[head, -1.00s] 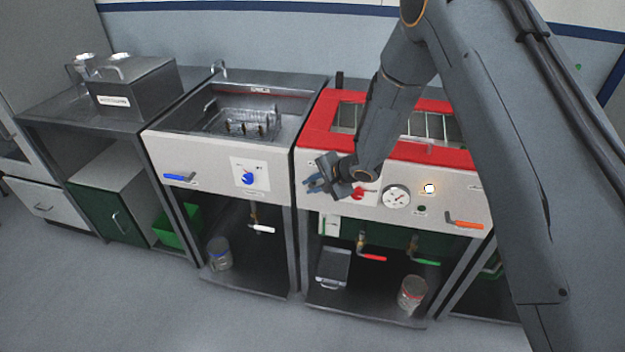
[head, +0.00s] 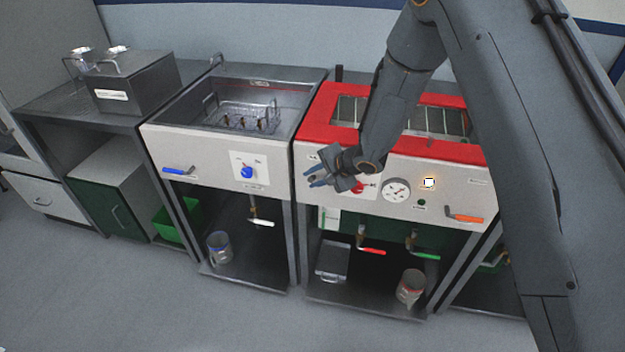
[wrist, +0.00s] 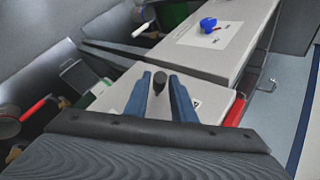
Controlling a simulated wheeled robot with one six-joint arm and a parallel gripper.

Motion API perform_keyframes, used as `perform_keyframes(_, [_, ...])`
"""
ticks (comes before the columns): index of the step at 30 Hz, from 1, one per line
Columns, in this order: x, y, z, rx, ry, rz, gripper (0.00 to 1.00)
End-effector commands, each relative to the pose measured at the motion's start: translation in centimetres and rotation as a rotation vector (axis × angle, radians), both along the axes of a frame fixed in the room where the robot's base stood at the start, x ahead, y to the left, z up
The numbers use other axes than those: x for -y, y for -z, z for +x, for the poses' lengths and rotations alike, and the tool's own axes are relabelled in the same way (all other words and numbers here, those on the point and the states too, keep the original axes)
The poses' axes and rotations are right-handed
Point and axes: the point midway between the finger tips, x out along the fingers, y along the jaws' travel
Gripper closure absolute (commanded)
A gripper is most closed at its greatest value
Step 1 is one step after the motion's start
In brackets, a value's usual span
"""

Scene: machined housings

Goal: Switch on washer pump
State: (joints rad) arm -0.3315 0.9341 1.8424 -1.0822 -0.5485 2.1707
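My gripper (head: 314,182) is at the left end of the pale front panel (head: 442,203) of the red-rimmed station. In the wrist view its two blue fingers (wrist: 160,82) stand apart. A small dark knob (wrist: 160,77) shows between the fingertips; I cannot tell whether they touch it. A red knob (head: 360,186) on the same panel is partly hidden behind my gripper. No readable label shows which control is the washer pump switch. The neighbouring steel basin station has a blue knob (head: 247,172), which also shows in the wrist view (wrist: 208,24).
The red-rimmed panel also carries a gauge (head: 396,190), a lit white lamp (head: 429,183) and an orange lever (head: 465,217). Below are a red-handled valve (head: 371,250) and a green-handled valve (head: 426,255). The floor in front is clear.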

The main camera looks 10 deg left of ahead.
Motion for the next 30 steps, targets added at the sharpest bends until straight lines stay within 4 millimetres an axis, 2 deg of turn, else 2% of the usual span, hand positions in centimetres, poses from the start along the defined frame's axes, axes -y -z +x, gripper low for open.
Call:
perform_keyframes(6, [2.2, -2.4, -1.0, 0.002, 0.003, 0.000, 0.77])
perform_keyframes(12, [3.6, -3.9, -1.9, 0.000, 0.003, 0.000, 0.77])
perform_keyframes(30, [4.0, -4.4, -2.2, 0.001, 0.002, -0.002, 0.77])
